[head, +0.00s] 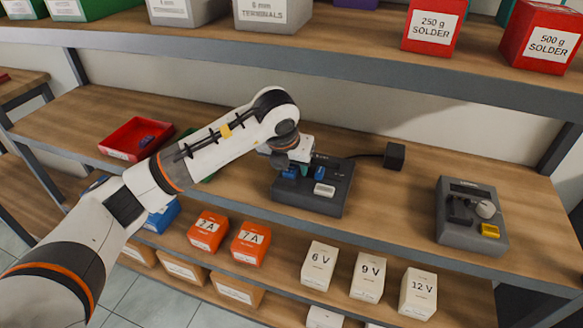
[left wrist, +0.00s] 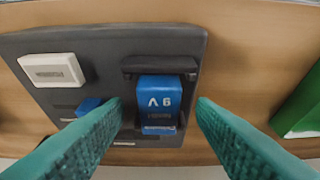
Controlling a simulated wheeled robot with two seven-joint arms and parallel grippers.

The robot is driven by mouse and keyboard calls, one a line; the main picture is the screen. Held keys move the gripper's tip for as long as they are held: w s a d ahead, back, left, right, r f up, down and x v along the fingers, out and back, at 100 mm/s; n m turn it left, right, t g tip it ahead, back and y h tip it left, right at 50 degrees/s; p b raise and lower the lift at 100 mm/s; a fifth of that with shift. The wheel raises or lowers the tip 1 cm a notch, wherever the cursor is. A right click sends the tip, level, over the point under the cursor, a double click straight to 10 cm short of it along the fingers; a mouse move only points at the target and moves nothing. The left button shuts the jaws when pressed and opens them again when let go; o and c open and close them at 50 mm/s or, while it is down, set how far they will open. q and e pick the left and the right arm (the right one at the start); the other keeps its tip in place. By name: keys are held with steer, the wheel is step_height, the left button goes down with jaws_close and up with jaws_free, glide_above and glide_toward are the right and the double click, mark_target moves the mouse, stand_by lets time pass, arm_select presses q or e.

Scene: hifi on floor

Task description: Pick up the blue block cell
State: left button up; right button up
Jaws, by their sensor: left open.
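The blue block cell (left wrist: 160,100), marked 9 V, sits in a slot of a dark grey device (head: 310,202) on the middle shelf. In the head view a blue part of it (head: 289,172) shows just below my left gripper (head: 284,160), whose arm hides some of the device. In the left wrist view my left gripper (left wrist: 159,106) is open, with one teal finger on each side of the cell in the picture. I cannot tell whether the fingers touch it. My right gripper is not in view.
The device also holds a white block (head: 324,189) and a smaller blue part (head: 320,173). A black adapter (head: 395,155) stands behind, a second grey device (head: 472,218) to the right, a red tray (head: 135,138) to the left. An upper shelf (head: 330,55) runs above.

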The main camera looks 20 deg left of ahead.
arm_select(q)
jaws_close()
steer(key=shift+r, duration=0.2)
